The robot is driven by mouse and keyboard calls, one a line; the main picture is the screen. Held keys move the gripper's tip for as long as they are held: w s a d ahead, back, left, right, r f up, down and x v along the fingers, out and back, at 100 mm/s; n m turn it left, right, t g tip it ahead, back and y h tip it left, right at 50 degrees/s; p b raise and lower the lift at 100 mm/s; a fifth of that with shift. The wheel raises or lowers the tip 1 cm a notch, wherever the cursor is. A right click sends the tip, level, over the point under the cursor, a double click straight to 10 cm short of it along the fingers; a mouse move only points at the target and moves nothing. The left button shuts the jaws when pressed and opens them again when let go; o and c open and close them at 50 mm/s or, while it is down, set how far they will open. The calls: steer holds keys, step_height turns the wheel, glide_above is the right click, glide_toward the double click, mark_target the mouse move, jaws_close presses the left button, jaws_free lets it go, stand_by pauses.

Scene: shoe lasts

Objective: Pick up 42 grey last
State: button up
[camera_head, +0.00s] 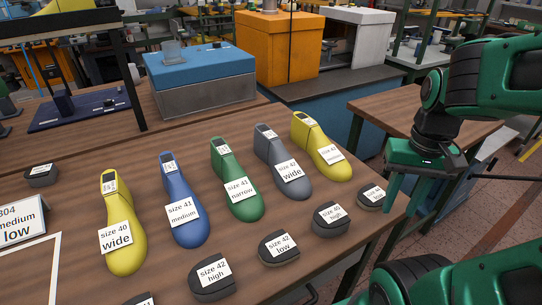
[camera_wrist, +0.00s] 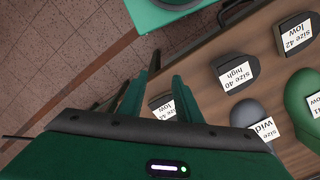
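The grey last (camera_head: 297,186) stands on the wooden table, labelled "size 42 wide", between a green last (camera_head: 246,202) and a yellow last (camera_head: 335,166). In the wrist view part of the grey last (camera_wrist: 243,111) shows at the lower right, partly hidden by my gripper's body. My gripper (camera_head: 400,205) is off to the right of the lasts, by the table's right edge, with fingers pointing down. In the wrist view my gripper (camera_wrist: 159,78) has its two fingers apart with nothing held between them.
A blue last (camera_head: 188,220) and another yellow last (camera_head: 123,240) stand further left. Dark labelled heel pieces line the front, including "size 40 high" (camera_head: 331,219) and "size 42 low" (camera_head: 279,247). A blue-topped box (camera_head: 205,85) stands behind.

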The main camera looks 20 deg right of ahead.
steer(key=shift+o, duration=1.2)
steer(key=o, duration=0.5)
steer(key=shift+s+r, duration=0.25)
steer(key=shift+s, duration=0.05)
steer(key=shift+o, duration=0.6)
steer(key=w+a+r+n+t, duration=0.1)
steer(key=w+a+r+n, duration=0.1)
steer(key=w, duration=0.6)
steer(key=w+a+r+n+t, duration=0.1)
steer(key=w+a+r+n, duration=0.1)
steer(key=w, duration=0.6)
steer(key=shift+w+a+n, duration=0.25)
steer(key=shift+a+n, duration=0.05)
steer(key=shift+a, duration=0.3)
steer(key=n+t, duration=0.3)
steer(key=n, duration=0.1)
glide_toward(275, 140)
steer(key=shift+w+d+f+y, duration=0.25)
steer(key=shift+d+f+y, duration=0.2)
steer(key=shift+d, duration=0.4)
steer(key=x, duration=0.5)
steer(key=shift+w+a, duration=0.1)
steer(key=shift+a, duration=0.25)
steer(key=shift+x, duration=2.95)
